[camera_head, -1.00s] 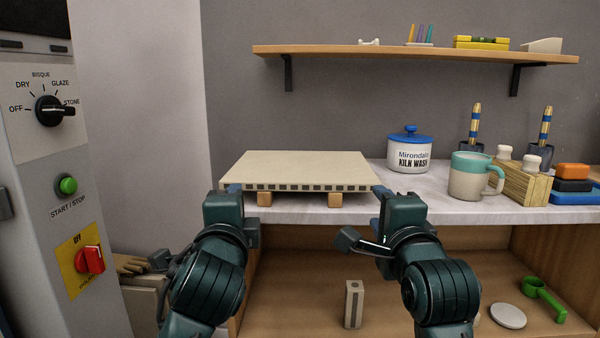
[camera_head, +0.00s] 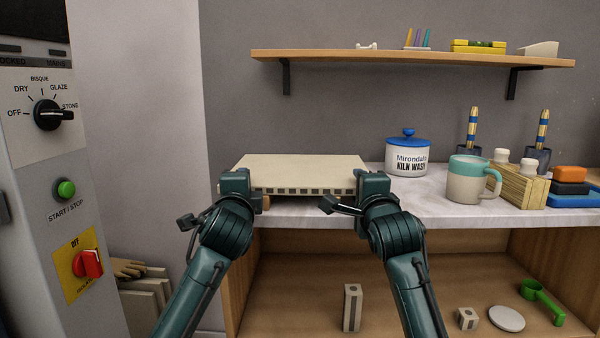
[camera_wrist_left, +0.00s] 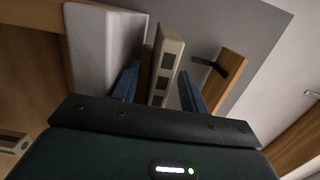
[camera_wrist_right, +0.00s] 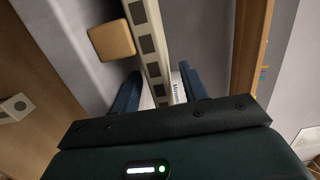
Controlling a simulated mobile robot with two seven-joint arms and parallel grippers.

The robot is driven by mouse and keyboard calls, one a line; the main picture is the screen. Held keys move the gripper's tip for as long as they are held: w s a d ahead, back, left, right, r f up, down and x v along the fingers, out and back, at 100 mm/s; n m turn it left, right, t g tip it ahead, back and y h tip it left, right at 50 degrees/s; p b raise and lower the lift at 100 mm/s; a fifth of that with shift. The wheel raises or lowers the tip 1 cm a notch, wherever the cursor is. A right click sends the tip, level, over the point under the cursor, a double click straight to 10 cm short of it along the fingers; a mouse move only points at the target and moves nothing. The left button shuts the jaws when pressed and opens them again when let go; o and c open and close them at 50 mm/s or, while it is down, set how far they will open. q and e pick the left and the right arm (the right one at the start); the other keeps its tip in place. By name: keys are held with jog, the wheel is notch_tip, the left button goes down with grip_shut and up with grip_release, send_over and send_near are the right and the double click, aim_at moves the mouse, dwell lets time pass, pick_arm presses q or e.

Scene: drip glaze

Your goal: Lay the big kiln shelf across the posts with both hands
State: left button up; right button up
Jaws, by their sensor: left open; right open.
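The big kiln shelf (camera_head: 300,165), a flat cream slab with dark square slots along its front edge, lies level above the counter on small wooden blocks; one block shows in the right wrist view (camera_wrist_right: 111,41). My left gripper (camera_head: 236,178) is open at the shelf's left front corner. In the left wrist view the slotted shelf edge (camera_wrist_left: 167,65) stands between its spread fingers. My right gripper (camera_head: 374,182) is open at the right front corner. In the right wrist view the shelf edge (camera_wrist_right: 148,40) runs between its fingers. Contact cannot be told.
A kiln wash jar (camera_head: 408,158), a mug (camera_head: 470,180) and a wooden box (camera_head: 520,186) stand right on the counter (camera_head: 430,208). Below lie an upright slotted post (camera_head: 352,307), a shorter one (camera_head: 467,318) and a disc. A control panel (camera_head: 45,150) stands left; a wall shelf (camera_head: 410,58) hangs above.

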pick_arm(q)
jog(key=shift+w, duration=0.4)
pick_arm(e)
jog(key=shift+w, duration=0.4)
pick_arm(q)
grip_shut()
pick_arm(e)
grip_shut()
jog(key=shift+f, duration=0.1)
dwell(0.5)
pick_arm(q)
jog(key=shift+r, duration=0.35)
pick_arm(e)
jog(key=shift+r, duration=0.4)
